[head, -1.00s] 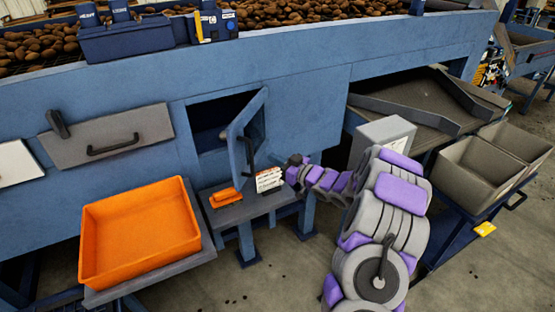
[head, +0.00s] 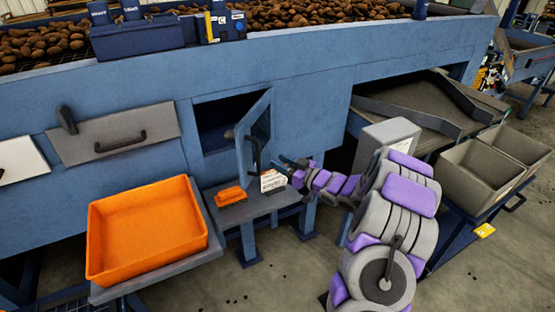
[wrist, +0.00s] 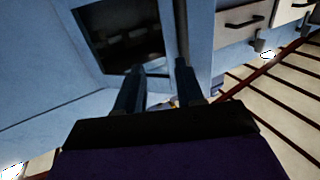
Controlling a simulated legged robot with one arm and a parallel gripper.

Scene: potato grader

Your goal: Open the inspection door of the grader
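The inspection door (head: 256,130) is a blue panel, swung outward and standing well open from the right side of a dark square opening (head: 214,122) in the grader's blue wall. Its dark handle (head: 253,152) is on the outer face. My gripper (head: 284,161) is just right of the door, near the handle in the head view; contact cannot be told. In the wrist view, the two fingers of my gripper (wrist: 160,78) are apart with nothing clearly between them. The dark opening (wrist: 122,35) shows beyond the fingers.
A small shelf (head: 226,214) below the opening holds an orange object (head: 231,196) and a white labelled box (head: 272,181). An orange tray (head: 110,278) is at left. A grey handled panel (head: 115,138) is on the wall. Grey bins (head: 475,185) stand at right.

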